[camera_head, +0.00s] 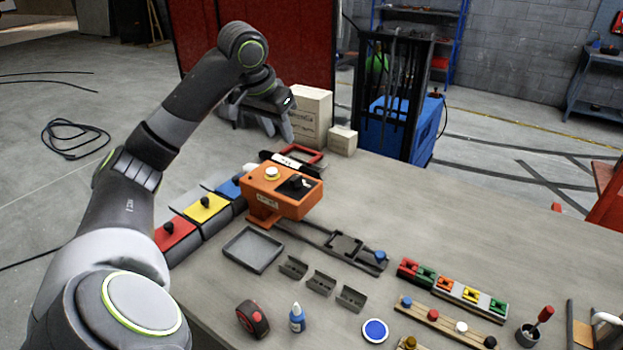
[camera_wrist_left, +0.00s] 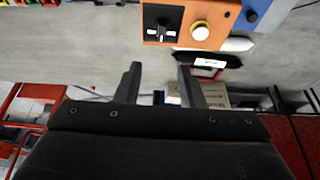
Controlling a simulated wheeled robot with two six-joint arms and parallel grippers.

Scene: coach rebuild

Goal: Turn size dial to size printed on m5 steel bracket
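An orange box (camera_head: 284,203) stands on the table, with a black dial (camera_head: 297,185) and a yellow-white round button (camera_head: 271,173) on its top. In the left wrist view the dial (camera_wrist_left: 162,29) shows a white pointer, with small white marks beside it that are too small to read. My left gripper (camera_head: 264,124) is open and empty, raised behind the box. Its fingers (camera_wrist_left: 158,82) show apart in the wrist view, not touching the box. Small dark grey brackets (camera_head: 321,283) lie in front; no printed size is readable on them. My right gripper is not in view.
Red, yellow and blue bins (camera_head: 206,212) stand left of the box. An empty grey tray (camera_head: 253,249) and a dark rail fixture (camera_head: 345,246) are in front. Cardboard boxes (camera_head: 312,112) stand behind. A tape measure (camera_head: 252,318) and a blue-white bottle (camera_head: 297,318) are near the front.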

